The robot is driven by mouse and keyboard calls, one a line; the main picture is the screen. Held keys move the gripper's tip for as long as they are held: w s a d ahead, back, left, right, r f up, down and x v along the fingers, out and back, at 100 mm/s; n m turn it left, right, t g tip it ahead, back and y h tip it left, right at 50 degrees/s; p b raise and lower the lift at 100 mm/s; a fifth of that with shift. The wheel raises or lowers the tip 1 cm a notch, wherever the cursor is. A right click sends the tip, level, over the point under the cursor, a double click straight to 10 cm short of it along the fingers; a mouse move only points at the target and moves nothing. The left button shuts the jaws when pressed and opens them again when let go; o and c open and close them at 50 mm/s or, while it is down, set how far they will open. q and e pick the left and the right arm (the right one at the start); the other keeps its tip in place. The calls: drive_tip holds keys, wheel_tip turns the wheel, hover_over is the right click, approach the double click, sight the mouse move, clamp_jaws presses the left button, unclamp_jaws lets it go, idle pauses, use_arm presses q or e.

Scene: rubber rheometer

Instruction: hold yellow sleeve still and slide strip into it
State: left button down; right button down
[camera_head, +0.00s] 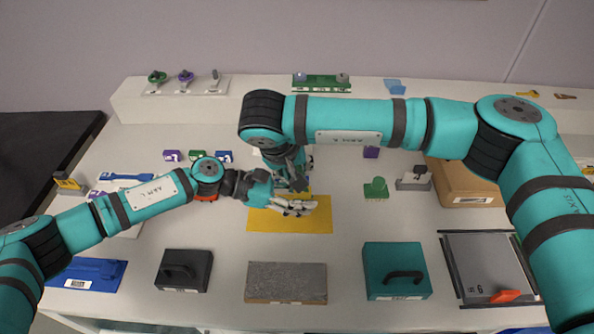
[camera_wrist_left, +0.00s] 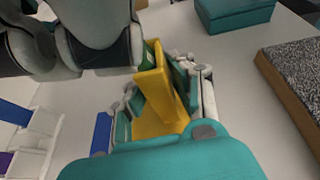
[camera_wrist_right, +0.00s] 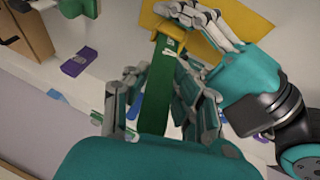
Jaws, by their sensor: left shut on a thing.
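The yellow sleeve (camera_wrist_left: 158,95) is between the fingers of my left gripper (camera_wrist_left: 160,88), which is shut on it. In the head view my left gripper (camera_head: 295,207) is over the yellow mat (camera_head: 290,222). The green strip (camera_wrist_right: 155,95) lies between the fingers of my right gripper (camera_wrist_right: 158,80), which appears shut on it. The strip's far end meets the yellow sleeve's end (camera_wrist_right: 166,43) in the right wrist view. A bit of green shows at the sleeve in the left wrist view; how deep it sits is hidden. My right gripper (camera_head: 292,178) is partly hidden by its arm.
A grey rough block (camera_head: 286,282), a black handled block (camera_head: 184,270) and a teal handled block (camera_head: 394,272) stand along the front. A green stamp-like piece (camera_head: 376,188) stands right of the mat. Small purple blocks sit behind. The table between them is clear.

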drive_tip(key=shift+r, duration=0.15)
wheel_tip(320, 180, up, 10)
drive_tip(key=shift+f, duration=0.1)
idle(0.4)
drive_tip(key=f+m, duration=0.2)
drive_tip(key=m, duration=0.1)
drive_tip(key=d+f+m+h, duration=0.1)
drive_tip(key=m, duration=0.2)
drive_tip(key=s+f+m+h, duration=0.1)
drive_tip(key=f+m, duration=0.1)
drive_tip(key=m, duration=0.1)
drive_tip(key=shift+d+f+m+t, duration=0.3)
drive_tip(key=shift+f, duration=0.05)
idle(0.5)
